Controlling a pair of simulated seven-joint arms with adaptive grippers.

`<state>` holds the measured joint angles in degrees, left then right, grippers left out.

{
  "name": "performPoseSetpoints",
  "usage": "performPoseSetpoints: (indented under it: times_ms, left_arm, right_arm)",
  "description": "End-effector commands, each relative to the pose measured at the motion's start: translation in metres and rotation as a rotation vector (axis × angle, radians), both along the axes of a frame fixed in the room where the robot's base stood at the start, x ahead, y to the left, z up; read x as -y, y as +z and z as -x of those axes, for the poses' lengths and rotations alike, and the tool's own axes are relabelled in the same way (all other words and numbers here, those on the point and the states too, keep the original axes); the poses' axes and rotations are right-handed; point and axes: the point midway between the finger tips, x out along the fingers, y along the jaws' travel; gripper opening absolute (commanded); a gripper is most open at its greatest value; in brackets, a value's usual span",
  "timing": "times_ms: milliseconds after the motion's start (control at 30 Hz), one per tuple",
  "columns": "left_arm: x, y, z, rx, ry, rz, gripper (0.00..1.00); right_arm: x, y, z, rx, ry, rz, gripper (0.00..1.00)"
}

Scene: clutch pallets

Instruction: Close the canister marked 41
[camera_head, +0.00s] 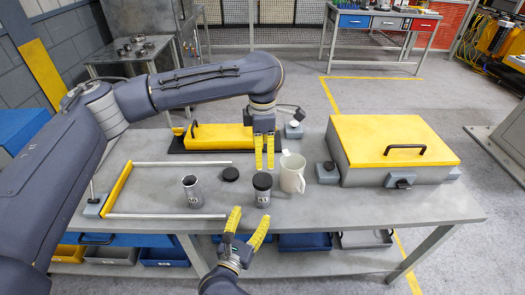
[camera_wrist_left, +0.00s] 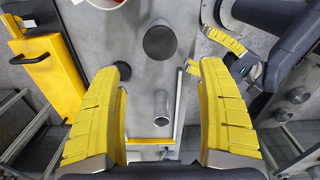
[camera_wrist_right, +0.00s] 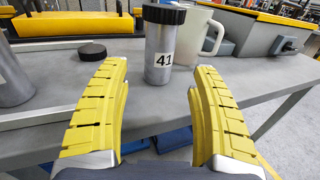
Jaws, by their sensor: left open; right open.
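The canister marked 41 (camera_head: 262,198) stands upright on the table, silver with a black lid (camera_wrist_right: 164,13) on top. Its label shows in the right wrist view (camera_wrist_right: 161,58); I cannot tell how tightly the lid sits. An open canister (camera_head: 192,192) with another number stands to its left. A loose black lid (camera_head: 230,174) lies on the table between them. My left gripper (camera_head: 264,166) is open and empty, pointing down above the table behind canister 41. My right gripper (camera_head: 248,222) is open and empty in front of canister 41, fingers towards it, apart from it.
A white mug (camera_head: 292,174) stands close right of canister 41. A long yellow case (camera_head: 218,136) lies behind. A grey box with a yellow top (camera_head: 395,140) fills the right side. Metal rails with a yellow bar (camera_head: 118,188) surround the open canister's area. The front right tabletop is clear.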

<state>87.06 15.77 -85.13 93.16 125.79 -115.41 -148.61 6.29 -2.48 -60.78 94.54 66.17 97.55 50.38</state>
Motion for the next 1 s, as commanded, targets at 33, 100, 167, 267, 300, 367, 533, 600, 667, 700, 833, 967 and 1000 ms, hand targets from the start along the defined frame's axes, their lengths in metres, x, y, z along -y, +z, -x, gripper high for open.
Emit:
performPoseSetpoints:
  times_ms: [33,100,167,267,300,367,533,600,667,700,833,967,1000]
  left_arm:
    - [0.000,0.000,0.000,0.000,0.000,0.000,0.75]
    - [0.000,0.000,0.000,0.000,0.000,0.000,0.75]
    - [0.000,0.000,0.000,0.000,0.000,0.000,0.75]
    - [0.000,0.000,0.000,0.000,0.000,0.000,0.75]
    - [0.000,0.000,0.000,0.000,0.000,0.000,0.75]
    - [0.000,0.000,0.000,0.000,0.000,0.000,0.75]
    - [0.000,0.000,0.000,0.000,0.000,0.000,0.75]
    - [0.000,0.000,0.000,0.000,0.000,0.000,0.75]
    - [0.000,0.000,0.000,0.000,0.000,0.000,0.75]
    - [0.000,0.000,0.000,0.000,0.000,0.000,0.75]
    - [-0.001,-0.001,-0.002,0.002,0.021,0.009,0.75]
    - [-0.010,-0.009,-0.021,0.017,0.178,0.073,0.75]
    - [-0.016,-0.013,-0.031,0.027,0.266,0.107,0.75]
  right_arm:
    - [-0.002,0.000,0.005,-0.002,0.001,-0.002,0.64]
    - [-0.004,0.000,0.011,-0.001,0.000,0.000,0.64]
    - [-0.005,0.000,0.014,-0.001,0.000,0.000,0.64]
    - [-0.006,0.000,0.018,-0.001,0.000,0.000,0.64]
    - [-0.007,0.000,0.019,0.000,0.000,0.001,0.64]
    - [-0.007,0.000,0.019,0.000,0.000,0.001,0.64]
    - [-0.007,0.000,0.019,0.000,0.000,0.001,0.64]
    - [-0.007,0.000,0.019,0.000,0.000,0.000,0.64]
    - [-0.007,0.000,0.019,0.000,0.000,0.000,0.64]
    - [-0.007,0.000,0.019,0.000,0.000,0.000,0.64]
    - [-0.006,0.001,0.019,0.007,0.001,0.011,0.64]
    - [0.000,0.010,0.016,0.054,0.005,0.089,0.64]
    - [0.003,0.015,0.015,0.081,0.008,0.133,0.64]
